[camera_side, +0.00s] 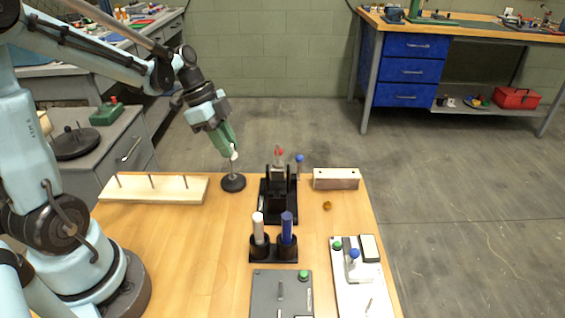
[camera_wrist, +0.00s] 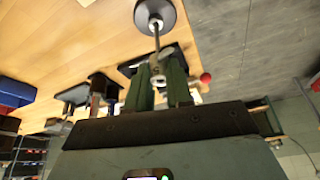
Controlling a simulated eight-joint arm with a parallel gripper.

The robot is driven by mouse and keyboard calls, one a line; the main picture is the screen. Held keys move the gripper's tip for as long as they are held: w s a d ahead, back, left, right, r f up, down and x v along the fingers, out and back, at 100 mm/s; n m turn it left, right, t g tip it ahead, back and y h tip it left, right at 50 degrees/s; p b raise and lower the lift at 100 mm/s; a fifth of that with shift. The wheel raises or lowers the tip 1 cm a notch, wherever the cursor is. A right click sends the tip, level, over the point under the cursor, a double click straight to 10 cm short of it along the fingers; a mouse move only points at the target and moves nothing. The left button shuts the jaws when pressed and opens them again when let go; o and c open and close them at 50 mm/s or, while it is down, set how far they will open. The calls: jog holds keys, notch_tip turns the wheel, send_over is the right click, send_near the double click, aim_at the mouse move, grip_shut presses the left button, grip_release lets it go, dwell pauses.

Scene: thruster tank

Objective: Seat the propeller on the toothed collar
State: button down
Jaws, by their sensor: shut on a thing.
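My gripper (camera_side: 227,143), with green fingers, is above the back of the wooden table, pointing down. It is shut on a small pale piece (camera_side: 234,155) at the fingertips, directly over a black round base with a thin rod (camera_side: 233,183). In the wrist view the green fingers (camera_wrist: 158,84) are closed around the rod's end, and the round base (camera_wrist: 156,13) lies beyond them. The fingers hide much of the held piece, so I cannot tell whether it is the propeller or whether it is still joined to the rod. I cannot clearly identify the toothed collar.
A pegged wooden board (camera_side: 152,190) lies left of the base. A black fixture (camera_side: 278,205) stands close on the right, with a pale block (camera_side: 336,179) beyond it. A black holder (camera_side: 273,250) carries white and blue cylinders. A small brown piece (camera_side: 327,205) lies on open tabletop.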

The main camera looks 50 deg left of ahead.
aim_at(231, 176)
jog(key=shift+f, duration=0.2)
jog(key=shift+f, duration=0.35)
jog(key=shift+f, duration=0.4)
jog(key=shift+f, duration=0.35)
jog(key=shift+f, duration=0.4)
dwell(0.5)
jog(key=shift+f, duration=0.3)
jog(key=shift+f, duration=1.05)
dwell(0.6)
